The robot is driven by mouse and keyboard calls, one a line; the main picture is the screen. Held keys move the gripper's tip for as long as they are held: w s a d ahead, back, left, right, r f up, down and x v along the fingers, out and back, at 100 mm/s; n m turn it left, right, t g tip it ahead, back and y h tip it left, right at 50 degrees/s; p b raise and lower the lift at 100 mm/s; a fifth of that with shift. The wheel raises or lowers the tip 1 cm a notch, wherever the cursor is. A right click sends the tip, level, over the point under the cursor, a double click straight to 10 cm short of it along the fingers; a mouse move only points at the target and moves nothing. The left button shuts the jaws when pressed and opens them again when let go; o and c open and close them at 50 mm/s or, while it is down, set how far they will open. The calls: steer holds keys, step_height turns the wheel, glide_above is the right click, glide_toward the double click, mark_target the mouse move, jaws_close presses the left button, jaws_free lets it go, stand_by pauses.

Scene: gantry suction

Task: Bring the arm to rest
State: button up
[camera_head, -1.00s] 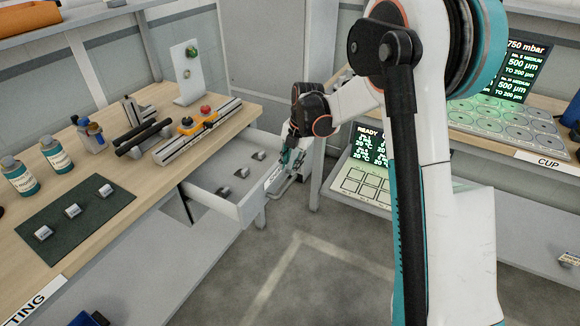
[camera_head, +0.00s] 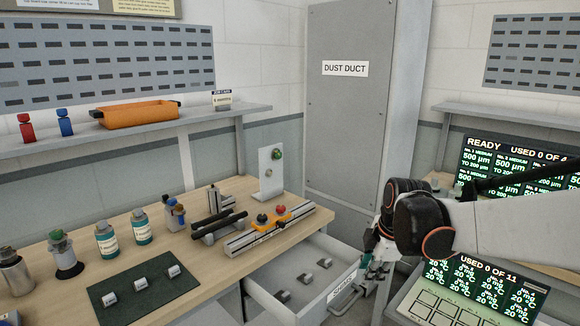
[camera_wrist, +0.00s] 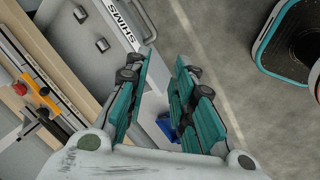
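My arm (camera_head: 510,225) reaches in from the right edge of the head view. My gripper (camera_head: 372,268) hangs at its end, by the front of an open drawer (camera_head: 322,308) labelled SHIMS. In the wrist view my gripper (camera_wrist: 162,66) shows two teal fingers standing apart with nothing held between them. The drawer's handle (camera_wrist: 149,28) is just beyond the left fingertip; I cannot tell whether they touch. The drawer front also shows in the wrist view (camera_wrist: 122,25).
Several small metal pieces lie in the drawer. The bench (camera_head: 200,255) at left bears bottles, a dark mat (camera_head: 140,288) and a rail fixture (camera_head: 270,232). A lit panel (camera_head: 480,290) is below my arm at right. A dust duct (camera_head: 345,110) stands behind.

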steer(key=s+r+m+t, duration=0.1)
steer(key=s+m+t, duration=0.1)
steer(key=s+m, duration=0.7)
steer(key=s+r+m+t+h, duration=0.1)
steer(key=s+r+m, duration=0.1)
steer(key=s+m, duration=0.6)
steer(key=s, duration=0.6)
steer(key=shift+s+r+m+t, duration=0.15)
steer(key=shift+r+m+t, duration=0.1)
steer(key=shift+m+t, duration=0.15)
steer(key=shift+a, duration=0.25)
